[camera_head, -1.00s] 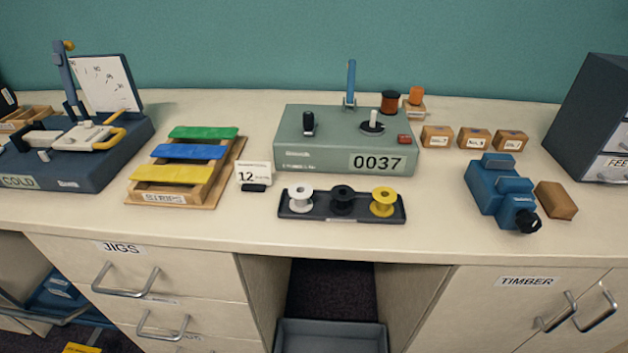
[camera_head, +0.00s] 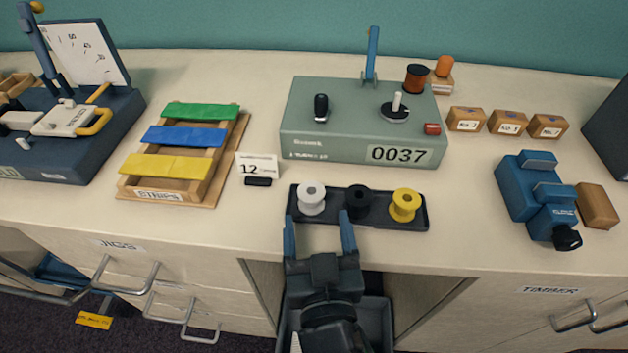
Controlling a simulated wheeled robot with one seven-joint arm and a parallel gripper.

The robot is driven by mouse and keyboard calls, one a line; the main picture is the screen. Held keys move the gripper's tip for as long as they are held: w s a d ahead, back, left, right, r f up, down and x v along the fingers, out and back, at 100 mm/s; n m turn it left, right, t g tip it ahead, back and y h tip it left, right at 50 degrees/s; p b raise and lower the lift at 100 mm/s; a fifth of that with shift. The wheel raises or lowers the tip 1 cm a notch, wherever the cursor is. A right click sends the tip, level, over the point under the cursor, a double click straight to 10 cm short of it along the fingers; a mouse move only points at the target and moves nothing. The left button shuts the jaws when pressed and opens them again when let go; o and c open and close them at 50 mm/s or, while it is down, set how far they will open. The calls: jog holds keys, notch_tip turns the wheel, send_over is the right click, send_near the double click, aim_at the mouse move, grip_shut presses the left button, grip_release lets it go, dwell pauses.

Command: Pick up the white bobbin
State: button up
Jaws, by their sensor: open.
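The white bobbin (camera_head: 311,198) stands upright at the left end of a dark tray (camera_head: 381,221) on the bench. A black bobbin (camera_head: 356,203) stands in the middle of the tray and a yellow bobbin (camera_head: 405,205) at its right end. My gripper (camera_head: 319,225) is in view at the bench's front edge, its two blue fingers apart with nothing between them. In the picture, the fingertips are just below the white bobbin, one to its left and one to its right, near the black bobbin. I cannot tell its exact height.
A green machine box (camera_head: 320,140) marked 0037 stands behind the tray. A small card (camera_head: 256,167) reading 12 is at the tray's left, beyond it a wooden rack (camera_head: 165,190) of coloured strips. A blue vise (camera_head: 540,200) is at the right. Bench between tray and vise is clear.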

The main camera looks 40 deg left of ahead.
aim_at(313, 203)
jog(key=x, duration=0.2)
jog(key=p+x, duration=0.1)
jog(key=x, duration=0.3)
jog(key=shift+a+r+p, duration=0.2)
jog(key=shift+r+p, duration=0.05)
jog(key=shift+p, duration=0.15)
jog(key=shift+w+a+f, duration=0.15)
jog(key=shift+w+a, duration=0.2)
jog(key=shift+w, duration=0.1)
jog(key=shift+c, duration=0.2)
jog(key=c, duration=1)
